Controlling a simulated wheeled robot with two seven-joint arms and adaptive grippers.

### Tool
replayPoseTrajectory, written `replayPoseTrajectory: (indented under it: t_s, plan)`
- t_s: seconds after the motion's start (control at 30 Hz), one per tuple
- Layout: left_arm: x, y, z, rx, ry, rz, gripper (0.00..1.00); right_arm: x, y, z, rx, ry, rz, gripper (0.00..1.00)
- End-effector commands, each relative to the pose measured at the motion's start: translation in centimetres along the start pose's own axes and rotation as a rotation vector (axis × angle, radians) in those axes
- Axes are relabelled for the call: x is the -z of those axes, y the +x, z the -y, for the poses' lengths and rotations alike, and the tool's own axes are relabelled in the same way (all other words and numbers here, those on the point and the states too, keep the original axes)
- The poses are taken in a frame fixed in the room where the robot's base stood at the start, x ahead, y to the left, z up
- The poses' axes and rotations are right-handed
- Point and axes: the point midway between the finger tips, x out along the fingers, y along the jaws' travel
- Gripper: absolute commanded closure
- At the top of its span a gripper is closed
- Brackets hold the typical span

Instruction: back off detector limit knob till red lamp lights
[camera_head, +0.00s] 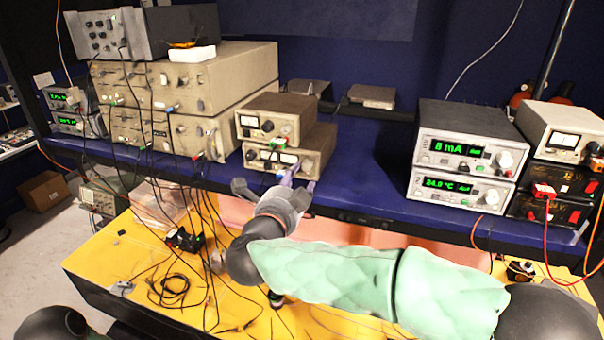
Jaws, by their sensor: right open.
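My right gripper (277,187) is open, its fingers spread just in front of the lower small beige meter unit (318,158). Its tips overlap the lower part of that unit's face, and I cannot tell whether they touch it. The upper small beige meter unit (290,105) shows a meter and a dark knob (267,126). No label is readable, so I cannot tell which knob is the detector limit knob. I cannot make out a lit red lamp on these units. My left gripper is not in view.
Stacked beige instruments (215,78) with hanging cables stand at the left of the blue shelf (375,180). At right are grey display units reading 8 mA (455,148) and 24.0 °C (450,185). Loose cables (170,290) lie on the yellow bench (135,255). The shelf middle is clear.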

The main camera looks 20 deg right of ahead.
Motion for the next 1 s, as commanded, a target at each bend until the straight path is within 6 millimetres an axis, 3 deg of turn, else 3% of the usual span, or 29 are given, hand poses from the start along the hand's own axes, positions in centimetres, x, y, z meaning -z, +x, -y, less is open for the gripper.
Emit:
replayPoseTrajectory:
  t_s: [0.2, 0.43, 0.83, 0.93, 1.0]
  plan:
    - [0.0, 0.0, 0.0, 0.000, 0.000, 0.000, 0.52, -0.1, -4.1, 0.0, 0.001, 0.000, 0.003, 0.52]
    - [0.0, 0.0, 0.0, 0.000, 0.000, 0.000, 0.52, 0.0, -6.2, 0.0, 0.000, -0.001, 0.001, 0.52]
    - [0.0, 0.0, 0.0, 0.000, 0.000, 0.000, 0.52, -0.1, -6.3, -0.2, 0.000, -0.007, 0.001, 0.52]
    - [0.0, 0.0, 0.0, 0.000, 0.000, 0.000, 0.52, -1.0, -5.4, -1.4, 0.003, -0.054, 0.018, 0.52]
    - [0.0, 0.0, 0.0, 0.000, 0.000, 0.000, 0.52, -2.2, -4.1, -3.2, 0.006, -0.124, 0.047, 0.52]
